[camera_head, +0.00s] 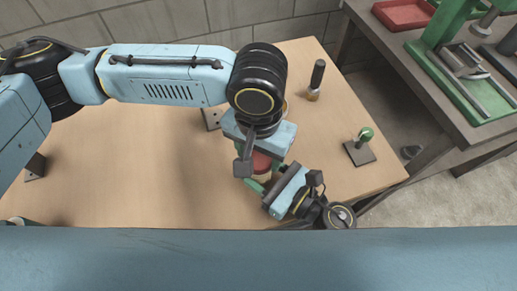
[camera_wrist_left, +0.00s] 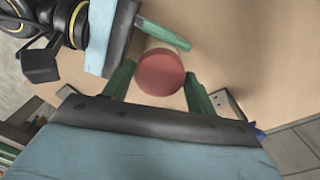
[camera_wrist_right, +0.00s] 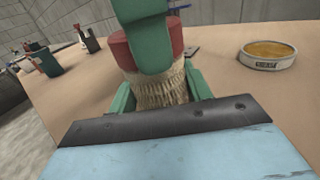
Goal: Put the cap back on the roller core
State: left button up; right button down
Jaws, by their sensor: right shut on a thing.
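The roller core (camera_wrist_right: 162,90), wrapped in pale woven mesh, stands upright on the table with the red cap (camera_wrist_right: 125,48) at its top. My right gripper (camera_wrist_right: 160,82) is shut on the core below the cap. In the left wrist view the red cap (camera_wrist_left: 160,75) is a round disc between the green fingers of my left gripper (camera_wrist_left: 160,68), which are spread around it with a slight gap. In the head view my left gripper (camera_head: 258,160) hides much of the core, and only some red shows. I cannot tell how fully the cap is seated.
A round tin with yellow contents (camera_wrist_right: 268,52) stands near the core. A black-handled tool (camera_head: 316,80) and a green knob on a dark plate (camera_head: 364,138) are on the right of the table. A side bench holds a red tray (camera_head: 405,14). The table's left half is mostly free.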

pick_arm(q)
jog(key=c, duration=0.6)
jog(key=shift+m, duration=0.9)
jog(key=o, duration=1.1)
jog(key=shift+o, duration=0.2)
notch_tip(320, 180, up, 12)
pick_arm(e)
jog(key=c, duration=0.6)
grip_release()
